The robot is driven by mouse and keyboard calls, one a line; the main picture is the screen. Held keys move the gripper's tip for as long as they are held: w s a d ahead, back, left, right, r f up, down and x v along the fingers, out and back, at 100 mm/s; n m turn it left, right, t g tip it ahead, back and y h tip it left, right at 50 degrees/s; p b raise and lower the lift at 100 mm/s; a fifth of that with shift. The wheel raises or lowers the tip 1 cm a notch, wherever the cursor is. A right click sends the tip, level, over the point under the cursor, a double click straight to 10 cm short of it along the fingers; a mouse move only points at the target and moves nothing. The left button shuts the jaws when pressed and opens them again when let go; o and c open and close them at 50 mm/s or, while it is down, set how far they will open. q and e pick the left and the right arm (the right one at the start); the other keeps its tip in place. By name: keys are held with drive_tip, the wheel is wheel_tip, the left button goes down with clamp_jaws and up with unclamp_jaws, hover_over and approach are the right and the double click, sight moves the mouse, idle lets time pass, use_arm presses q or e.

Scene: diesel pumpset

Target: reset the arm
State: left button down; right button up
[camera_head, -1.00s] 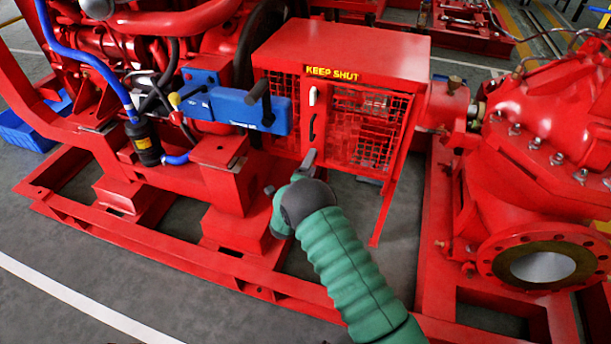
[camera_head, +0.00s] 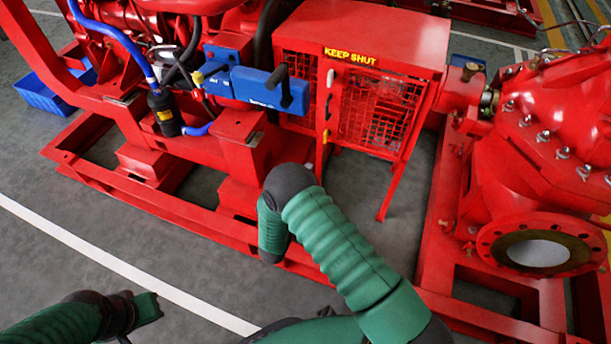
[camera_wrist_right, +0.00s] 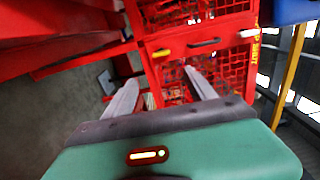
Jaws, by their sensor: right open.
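My right arm (camera_head: 340,245) is green and ribbed with a dark joint, and it reaches up in front of the red pumpset in the head view. Its gripper is hidden there. In the right wrist view my right gripper (camera_wrist_right: 163,92) shows two grey fingers spread apart with nothing between them. The fingers point toward the red mesh cabinet (camera_wrist_right: 195,12), apart from its handles as far as I can tell.
The red cabinet (camera_head: 365,35) reads KEEP SHUT and has white (camera_head: 330,78), black (camera_head: 327,107) and yellow (camera_head: 326,135) handles. A blue box (camera_head: 262,88) juts out to its left. The pump flange (camera_head: 497,246) is at right. Grey floor (camera_head: 60,285) lies open in front.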

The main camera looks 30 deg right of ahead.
drive_tip(key=w+a+r+n+y, duration=0.3)
drive_tip(key=w+n+y, duration=0.2)
drive_tip(key=n+y, duration=0.1)
drive_tip(key=s+a+r+n+g+y, duration=0.1)
drive_tip(key=s+a+r+n+y, duration=0.2)
drive_tip(key=a+n+y, duration=0.45)
drive_tip(key=s+d+r+n+g, duration=0.1)
drive_tip(key=s+r+n+g, duration=0.2)
drive_tip(key=s+n+g, duration=1)
drive_tip(key=s+r+t+p, duration=0.2)
drive_tip(key=s+r+p, duration=0.3)
drive_tip(key=r+p, duration=1.3)
drive_tip(key=s+r+n+t+p, duration=0.1)
drive_tip(key=s+r+t+p, duration=0.2)
drive_tip(key=r+p, duration=1.6)
drive_tip(key=shift+s+d+r, duration=0.2)
drive_tip(key=shift+s+r, duration=0.05)
drive_tip(key=shift+s, duration=0.95)
drive_tip(key=shift+n, duration=0.25)
